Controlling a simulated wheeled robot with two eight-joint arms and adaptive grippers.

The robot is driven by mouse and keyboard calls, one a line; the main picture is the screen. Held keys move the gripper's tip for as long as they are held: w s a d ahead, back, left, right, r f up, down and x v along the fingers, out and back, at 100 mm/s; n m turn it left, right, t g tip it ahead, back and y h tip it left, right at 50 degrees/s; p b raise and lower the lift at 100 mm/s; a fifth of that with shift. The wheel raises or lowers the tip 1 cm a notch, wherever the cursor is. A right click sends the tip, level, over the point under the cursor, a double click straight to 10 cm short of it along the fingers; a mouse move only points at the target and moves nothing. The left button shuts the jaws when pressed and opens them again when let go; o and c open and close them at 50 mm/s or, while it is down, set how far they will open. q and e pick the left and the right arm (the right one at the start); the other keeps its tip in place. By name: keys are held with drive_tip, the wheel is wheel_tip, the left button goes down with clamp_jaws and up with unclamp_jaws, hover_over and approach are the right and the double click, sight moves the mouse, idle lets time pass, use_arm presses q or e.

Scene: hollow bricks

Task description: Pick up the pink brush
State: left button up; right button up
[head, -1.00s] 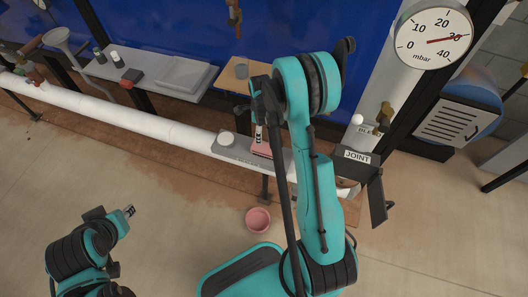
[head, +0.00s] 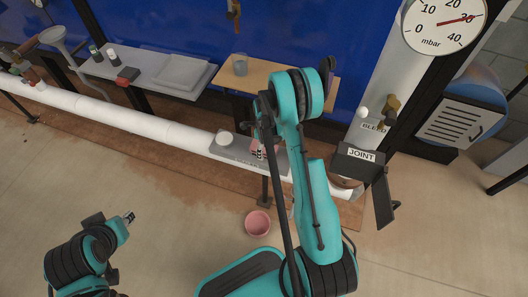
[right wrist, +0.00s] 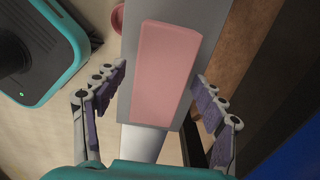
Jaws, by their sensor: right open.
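The pink brush (right wrist: 165,75) shows in the right wrist view as a flat pink block with rounded corners, lying on a grey plate (right wrist: 207,22). No bristles show. In the head view only a bit of pink (head: 254,145) shows beside my right gripper (head: 261,153), which hides most of it. In the right wrist view my right gripper (right wrist: 160,76) is open, with one finger on each side of the brush and gaps between. My left gripper (head: 128,217) is at the lower left in the head view, away from the brush; its jaw state is unclear.
A white round item (head: 224,138) sits on the same plate, left of the brush. A white pipe (head: 140,122) runs along the front. A pink bowl (head: 257,222) is on the floor below. A JOINT sign (head: 361,154) stands close right of my right arm.

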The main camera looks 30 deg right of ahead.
drive_tip(key=shift+r, duration=0.1)
drive_tip(key=c, duration=1.3)
wheel_tip(320, 180, up, 10)
drive_tip(key=p, duration=0.4)
